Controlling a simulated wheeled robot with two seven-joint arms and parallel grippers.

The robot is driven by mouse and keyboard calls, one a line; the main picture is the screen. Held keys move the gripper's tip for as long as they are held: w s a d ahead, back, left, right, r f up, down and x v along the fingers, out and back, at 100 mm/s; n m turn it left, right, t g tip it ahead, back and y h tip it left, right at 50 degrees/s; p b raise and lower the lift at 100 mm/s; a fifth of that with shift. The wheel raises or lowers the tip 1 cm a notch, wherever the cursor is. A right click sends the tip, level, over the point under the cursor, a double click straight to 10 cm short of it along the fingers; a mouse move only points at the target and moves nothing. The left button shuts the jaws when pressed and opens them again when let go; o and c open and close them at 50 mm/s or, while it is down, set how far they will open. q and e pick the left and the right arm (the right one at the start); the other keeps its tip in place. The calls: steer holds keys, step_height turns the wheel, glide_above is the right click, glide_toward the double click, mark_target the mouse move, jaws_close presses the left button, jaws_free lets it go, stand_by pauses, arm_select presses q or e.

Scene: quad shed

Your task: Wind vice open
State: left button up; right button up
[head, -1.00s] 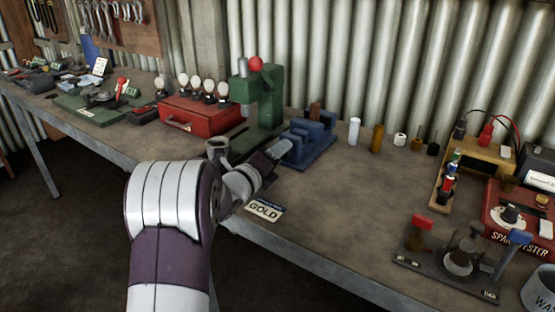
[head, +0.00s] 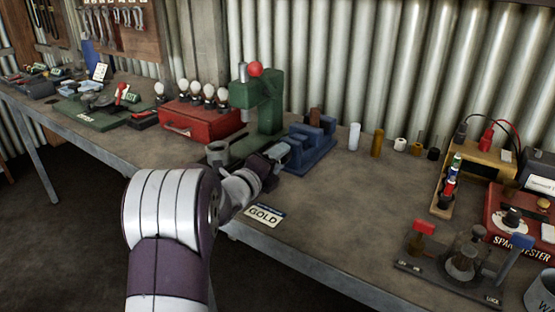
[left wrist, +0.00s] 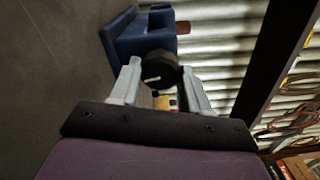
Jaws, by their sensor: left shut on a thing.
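The blue vice (head: 318,146) stands on the bench right of the green press, with a brown piece (head: 315,117) upright at its jaws. In the left wrist view the vice body (left wrist: 145,38) is at the top. A round black knob (left wrist: 160,70) with a pale mark sits in front of it. My left gripper (head: 280,153) is at the vice's near left end. In the left wrist view its two grey fingers (left wrist: 162,84) are on either side of the knob, shut on it. My wrist hides the knob in the head view. My right gripper is out of view.
The green press (head: 265,110) with a red ball and a red toolbox (head: 200,120) stand left of the vice. A GOLD card (head: 265,215) lies near the front edge. Small cylinders (head: 377,143) stand to the right. The bench middle is clear.

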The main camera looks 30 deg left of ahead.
arm_select(q)
steer(key=o, duration=1.1)
steer(key=shift+c, duration=0.2)
steer(key=s, duration=0.8)
steer(key=s+a, duration=0.1)
steer(key=s, duration=0.3)
steer(key=shift+s, duration=0.35)
steer(key=shift+f, duration=0.1)
